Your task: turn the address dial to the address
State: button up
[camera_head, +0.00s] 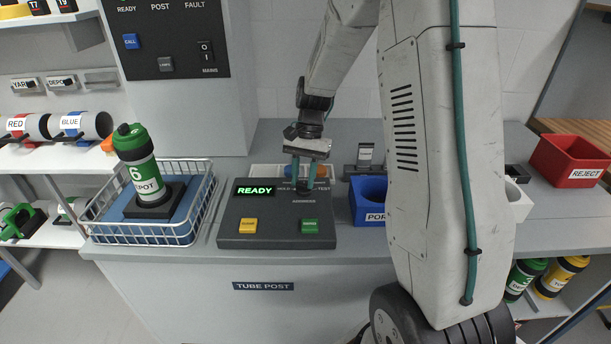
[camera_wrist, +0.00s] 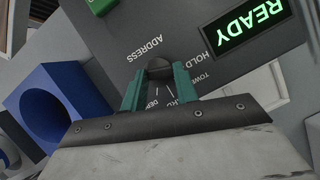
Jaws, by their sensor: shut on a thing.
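The address dial (camera_wrist: 160,68) is a dark round knob on the grey control panel (camera_head: 230,227). My gripper (camera_wrist: 160,88) has its two green fingers closed on either side of the dial. In the head view my gripper (camera_head: 304,188) points down at the back right of the panel and hides the dial. In the wrist view the word ADDRESS and parts of other labels show around the dial; my fingers cover some of them, and the dial's setting cannot be read. The panel's display (camera_head: 255,190) glows green with READY.
A yellow button (camera_head: 248,226) and a green button (camera_head: 310,227) sit at the panel's front. A wire basket (camera_head: 205,205) with a green 6 carrier (camera_head: 138,160) stands to the left. A blue port (camera_head: 369,205) stands close on the right. A red REJECT bin (camera_head: 570,162) is far right.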

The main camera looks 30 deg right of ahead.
jog(key=o, duration=1)
jog(key=shift+s+f, duration=0.1)
jog(key=shift+s, duration=0.15)
jog(key=shift+c, duration=0.2)
jog(key=shift+w, duration=0.1)
jog(key=shift+w+r, duration=0.1)
jog(key=shift+r, duration=0.15)
jog(key=v, duration=0.7)
jog(key=shift+r, duration=0.15)
jog(key=shift+d, duration=0.1)
